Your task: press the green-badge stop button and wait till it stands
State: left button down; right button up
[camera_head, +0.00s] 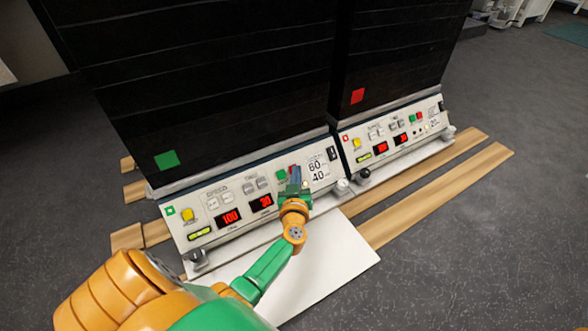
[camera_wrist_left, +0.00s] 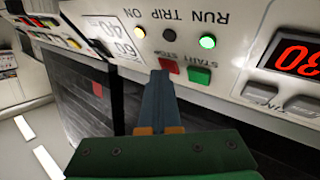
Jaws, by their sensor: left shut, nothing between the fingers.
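The green-badge unit is the left one, with a green square (camera_head: 167,159) on its black front and a white control panel (camera_head: 184,236) below. Its displays read 100 and 30 in red. In the left wrist view the panel is upside down. The red stop button (camera_wrist_left: 170,66) sits beside the green start button (camera_wrist_left: 199,75). The RUN lamp (camera_wrist_left: 207,41) glows green. My left gripper (camera_head: 293,183) is shut and empty. Its fingertips (camera_wrist_left: 159,76) are at the red button and partly overlap it; I cannot tell whether they touch or press it. My right gripper is not in view.
A similar unit with a red badge (camera_head: 357,96) stands to the right, with its own panel (camera_head: 396,155) close beside. Wooden boards (camera_head: 437,199) lie under both. A white plate (camera_head: 338,262) lies on the grey floor in front. The right foreground floor is clear.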

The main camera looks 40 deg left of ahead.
pick_arm(q)
jog(key=shift+s+d+r+p, duration=0.25)
jog(key=shift+d+r+p, duration=0.3)
jog(key=shift+p, duration=0.3)
jog(key=d+r+p, duration=0.1)
jog(key=s+d+r+p, duration=0.1)
jog(key=p, duration=0.1)
jog(key=d+r+p, duration=0.1)
jog(key=shift+s+d+r, duration=0.15)
jog(key=shift+s+d, duration=0.1)
dwell(0.4)
